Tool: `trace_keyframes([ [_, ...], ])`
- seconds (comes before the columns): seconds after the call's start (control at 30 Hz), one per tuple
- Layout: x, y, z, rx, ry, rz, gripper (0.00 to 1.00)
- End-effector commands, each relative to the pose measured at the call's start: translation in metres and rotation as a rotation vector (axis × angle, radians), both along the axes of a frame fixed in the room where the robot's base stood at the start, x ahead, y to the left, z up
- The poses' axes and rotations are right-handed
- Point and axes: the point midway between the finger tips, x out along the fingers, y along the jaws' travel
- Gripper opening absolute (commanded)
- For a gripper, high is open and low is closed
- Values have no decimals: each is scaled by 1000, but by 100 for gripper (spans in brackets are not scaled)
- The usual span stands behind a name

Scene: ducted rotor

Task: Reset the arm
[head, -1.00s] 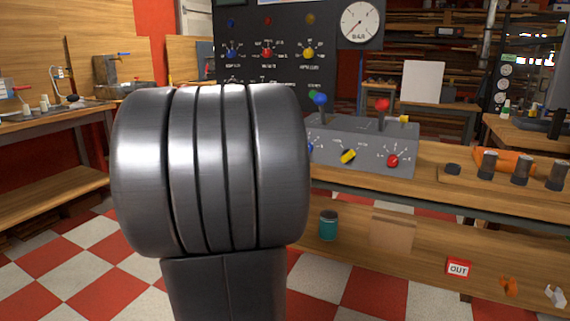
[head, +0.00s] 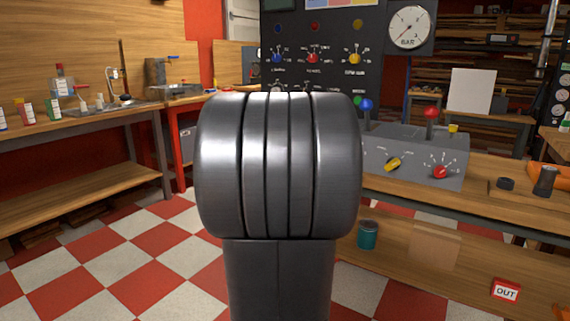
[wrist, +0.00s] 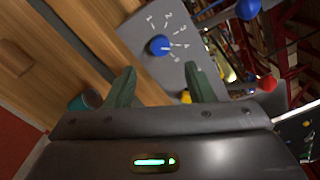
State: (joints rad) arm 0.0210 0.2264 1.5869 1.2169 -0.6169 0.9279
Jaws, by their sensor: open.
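My gripper (wrist: 162,88) shows in the wrist view with its two green fingers apart and nothing between them. Beyond the fingertips, in a tilted view, is the grey control box with a blue knob (wrist: 160,45) and numbers around it. In the head view my own grey arm joint fills the middle and hides part of the bench and panel behind it. The gripper itself does not show in the head view.
The control box (head: 410,143) stands on the right workbench, with a red-topped lever (head: 430,114) and a yellow knob (head: 392,164). A dark panel with a gauge (head: 408,27) rises behind. A teal can (head: 367,235) and an OUT sign (head: 505,291) sit on the lower shelf. The checkered floor at left is clear.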

Motion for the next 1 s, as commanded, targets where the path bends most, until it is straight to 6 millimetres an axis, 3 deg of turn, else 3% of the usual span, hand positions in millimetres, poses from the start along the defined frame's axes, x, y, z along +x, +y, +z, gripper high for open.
trace_keyframes([
  [0.2, 36, -26, -2, -1, -1, -2, 49],
  [0.43, 63, -43, 0, -1, -1, -2, 49],
  [0.63, 72, -49, 0, -2, -1, 0, 49],
  [1.0, 70, -47, 1, -8, 4, 0, 49],
])
